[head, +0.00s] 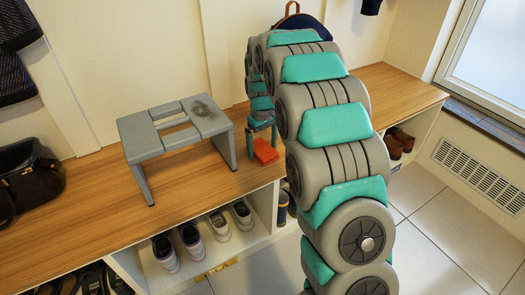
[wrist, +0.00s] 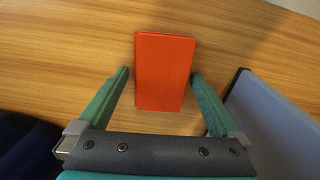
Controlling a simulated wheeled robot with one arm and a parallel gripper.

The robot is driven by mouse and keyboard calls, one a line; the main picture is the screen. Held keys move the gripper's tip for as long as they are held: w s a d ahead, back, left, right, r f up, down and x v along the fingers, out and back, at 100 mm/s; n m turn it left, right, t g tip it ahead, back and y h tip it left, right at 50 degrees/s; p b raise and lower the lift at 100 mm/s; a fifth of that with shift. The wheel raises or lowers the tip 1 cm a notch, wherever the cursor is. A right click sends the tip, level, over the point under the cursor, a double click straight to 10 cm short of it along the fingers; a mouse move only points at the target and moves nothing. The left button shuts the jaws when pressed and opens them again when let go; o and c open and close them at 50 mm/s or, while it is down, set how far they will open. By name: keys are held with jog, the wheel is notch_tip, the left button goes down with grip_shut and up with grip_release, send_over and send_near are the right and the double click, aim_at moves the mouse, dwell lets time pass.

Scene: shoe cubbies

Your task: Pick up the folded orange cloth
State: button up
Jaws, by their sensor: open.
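The folded orange cloth (head: 265,151) lies flat on the wooden bench top, right of the grey step stool and partly behind my arm in the head view. In the wrist view the cloth (wrist: 164,72) is a neat upright rectangle ahead of and between my fingers. My gripper (wrist: 158,75) is open, with one green finger on each side of the cloth. A narrow gap shows on the left, and the right finger is close to the cloth's edge. Its fingers also show beside the cloth in the head view (head: 262,135). I cannot tell their exact height above the bench.
The grey step stool (head: 180,127) stands close to the left of the cloth; a grey panel (wrist: 270,120) is near my right finger in the wrist view. A dark bag (head: 30,180) sits at the bench's left. A dark backpack (head: 300,22) is behind my arm. Shoes (head: 217,224) fill cubbies below.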

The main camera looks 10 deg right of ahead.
aim_at(263, 148)
jog(key=shift+c, duration=0.2)
jog(key=c, duration=1.1)
jog(key=shift+r, duration=1.55)
jog(key=shift+s+r, duration=0.2)
jog(key=shift+r, duration=0.1)
jog(key=s+d, duration=0.1)
jog(key=s, duration=0.4)
jog(key=s+d+r, duration=0.1)
jog(key=s, duration=0.4)
jog(key=s+d, duration=0.2)
jog(key=s, duration=0.3)
jog(key=shift+s+r+b, duration=0.1)
jog(key=shift+r+b, duration=0.05)
jog(key=shift+b, duration=0.2)
